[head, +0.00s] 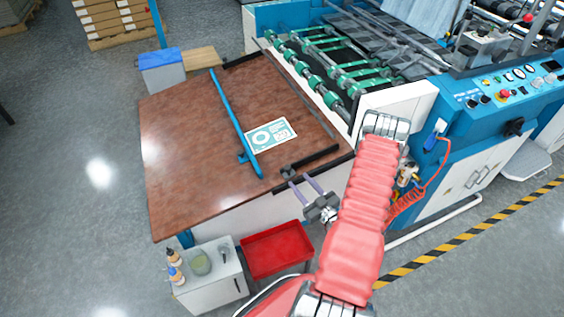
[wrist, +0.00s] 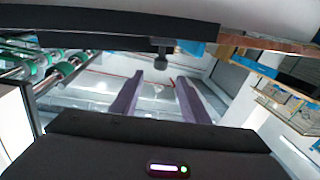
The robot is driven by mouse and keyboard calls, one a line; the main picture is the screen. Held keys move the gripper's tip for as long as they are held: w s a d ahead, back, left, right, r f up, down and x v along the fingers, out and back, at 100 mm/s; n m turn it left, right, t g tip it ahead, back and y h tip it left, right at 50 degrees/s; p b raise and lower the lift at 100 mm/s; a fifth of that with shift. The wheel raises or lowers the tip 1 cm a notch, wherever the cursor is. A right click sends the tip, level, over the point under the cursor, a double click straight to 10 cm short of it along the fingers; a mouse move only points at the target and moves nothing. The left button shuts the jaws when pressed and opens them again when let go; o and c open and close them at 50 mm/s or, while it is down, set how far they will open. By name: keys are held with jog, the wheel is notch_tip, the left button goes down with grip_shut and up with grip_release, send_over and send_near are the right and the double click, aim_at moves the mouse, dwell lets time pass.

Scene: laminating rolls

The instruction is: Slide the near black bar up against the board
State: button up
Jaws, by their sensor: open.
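The near black bar (head: 315,160) lies on the brown tabletop along its near right edge, with a dark round knob (head: 288,172) at its left end. A white and teal printed board (head: 270,135) lies flat just beyond the bar, with a strip of tabletop between them. My gripper (head: 304,184) is open and empty just off the table's near edge, its purple fingers pointing toward the knob. In the wrist view, a dark bar (wrist: 110,27) crosses the top, and a dark knob (wrist: 160,60) shows ahead of my gripper (wrist: 160,78), in line with the finger gap.
A blue bar (head: 232,118) crosses the brown table (head: 180,150) left of the board. A far black bar (head: 243,60) lies at the back edge. The machine with green rollers (head: 310,68) stands behind. A red tray (head: 277,250) and a white cabinet (head: 215,275) stand below in front.

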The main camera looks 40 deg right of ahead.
jog(key=w, duration=0.4)
jog(key=w+d, duration=0.1)
jog(key=w, duration=0.8)
jog(key=shift+w+d, duration=0.2)
jog(key=shift+d, duration=0.15)
jog(key=shift+c, duration=0.7)
grip_shut()
